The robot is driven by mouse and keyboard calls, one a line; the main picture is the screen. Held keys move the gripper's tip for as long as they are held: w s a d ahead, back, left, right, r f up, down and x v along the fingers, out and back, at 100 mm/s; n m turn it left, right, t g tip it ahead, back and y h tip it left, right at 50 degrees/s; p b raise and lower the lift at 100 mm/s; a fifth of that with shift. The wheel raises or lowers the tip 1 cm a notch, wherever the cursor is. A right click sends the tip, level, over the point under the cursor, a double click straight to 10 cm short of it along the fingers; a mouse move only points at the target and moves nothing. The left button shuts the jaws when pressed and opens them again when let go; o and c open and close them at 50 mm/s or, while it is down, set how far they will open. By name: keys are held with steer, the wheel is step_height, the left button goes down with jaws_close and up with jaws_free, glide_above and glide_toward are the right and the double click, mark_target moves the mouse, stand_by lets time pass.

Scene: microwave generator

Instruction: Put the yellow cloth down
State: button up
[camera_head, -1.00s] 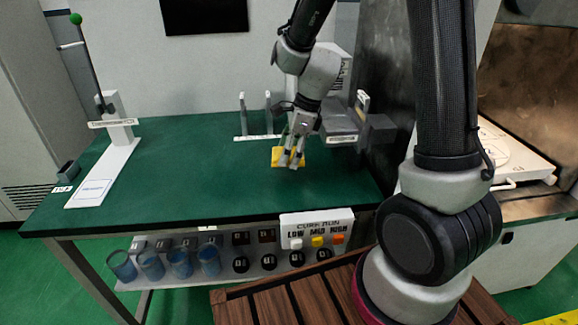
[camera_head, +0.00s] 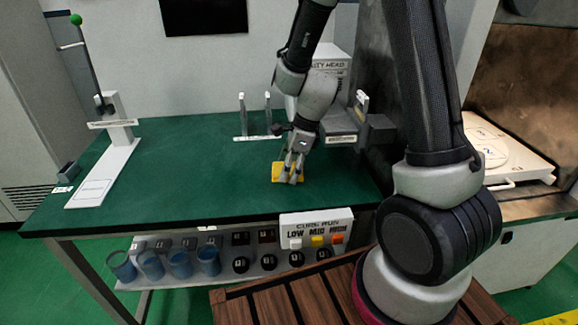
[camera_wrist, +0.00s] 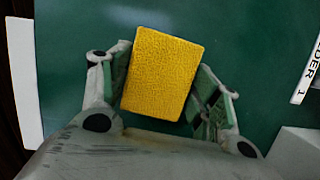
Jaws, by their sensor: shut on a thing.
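The yellow cloth (camera_head: 284,176) is a small flat rectangle low over the green table top, or touching it; I cannot tell which. My gripper (camera_head: 292,168) points down and is shut on the cloth. In the wrist view the cloth (camera_wrist: 162,73) sits slightly tilted between the two fingers of my gripper (camera_wrist: 165,90), and its textured upper face is in plain view. The fingers cover part of the cloth in the head view.
The green table (camera_head: 190,185) has wide free room left of my gripper. A two-post holder (camera_head: 257,137) stands behind it, and a grey device (camera_head: 345,135) is at the right. A white stand (camera_head: 105,175) is at far left. A button panel (camera_head: 317,229) is at the front edge.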

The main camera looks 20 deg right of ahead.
steer(key=o, duration=1.1)
steer(key=shift+f, duration=0.3)
steer(key=shift+c, duration=0.2)
steer(key=shift+r, duration=0.15)
steer(key=v, duration=0.8)
steer(key=shift+s+d+r, duration=0.1)
steer(key=shift+s+r, duration=0.1)
